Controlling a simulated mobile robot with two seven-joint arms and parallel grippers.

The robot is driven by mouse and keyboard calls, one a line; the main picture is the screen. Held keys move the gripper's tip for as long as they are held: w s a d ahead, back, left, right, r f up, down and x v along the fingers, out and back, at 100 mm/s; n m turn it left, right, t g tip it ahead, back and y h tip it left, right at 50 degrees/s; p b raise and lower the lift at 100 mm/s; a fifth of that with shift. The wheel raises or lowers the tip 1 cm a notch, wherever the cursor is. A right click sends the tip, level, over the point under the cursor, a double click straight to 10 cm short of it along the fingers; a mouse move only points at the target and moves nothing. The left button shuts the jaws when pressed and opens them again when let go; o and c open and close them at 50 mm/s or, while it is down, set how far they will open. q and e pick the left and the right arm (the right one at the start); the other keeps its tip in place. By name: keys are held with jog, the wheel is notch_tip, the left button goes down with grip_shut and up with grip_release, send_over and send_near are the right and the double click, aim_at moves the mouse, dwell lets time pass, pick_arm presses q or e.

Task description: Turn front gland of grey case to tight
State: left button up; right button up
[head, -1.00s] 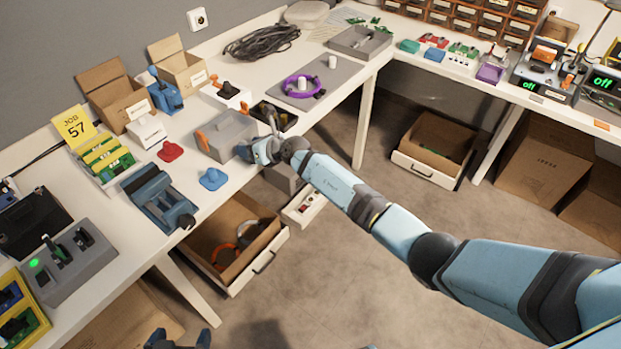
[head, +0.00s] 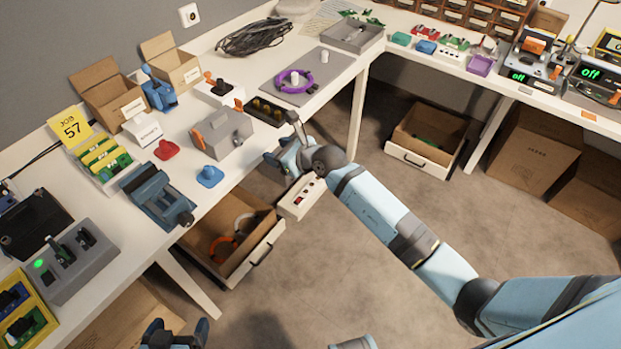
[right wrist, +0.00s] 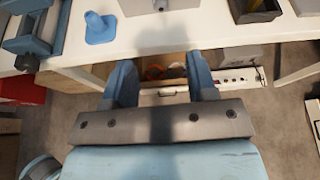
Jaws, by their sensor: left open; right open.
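The grey case (head: 230,127) stands near the front edge of the workbench, with an orange part (head: 197,139) on its left end. A small dark gland (head: 237,142) shows on its front face. In the right wrist view the case (right wrist: 185,6) is cut off by the top edge, with the dark gland (right wrist: 160,5) in the middle. My right gripper (head: 281,157) is open and empty, off the bench edge and apart from the case; its two fingers (right wrist: 161,82) are spread below it. My left gripper (head: 176,332) is open and empty, low in the head view.
A blue pad with a knob (head: 209,176) and a blue vise (head: 158,198) sit left of the case. A dark tray (head: 264,111) is to its right. An open drawer (head: 262,250) and a power strip (head: 301,198) are below the bench edge. Floor in front is clear.

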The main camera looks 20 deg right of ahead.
pick_arm(q)
notch_tip(320, 180, up, 8)
jog(key=p, duration=0.7)
pick_arm(e)
jog(key=s+d+r+m+t, duration=0.1)
jog(key=s+r+m+t, duration=0.1)
jog(key=s+m, duration=0.5)
jog(key=s+d+r+m+t, duration=0.2)
jog(key=s+m, duration=0.6)
jog(key=m, duration=0.7)
jog(key=shift+s+d+r+t, duration=0.2)
jog(key=shift+r+t, duration=0.2)
jog(key=shift+t, duration=0.2)
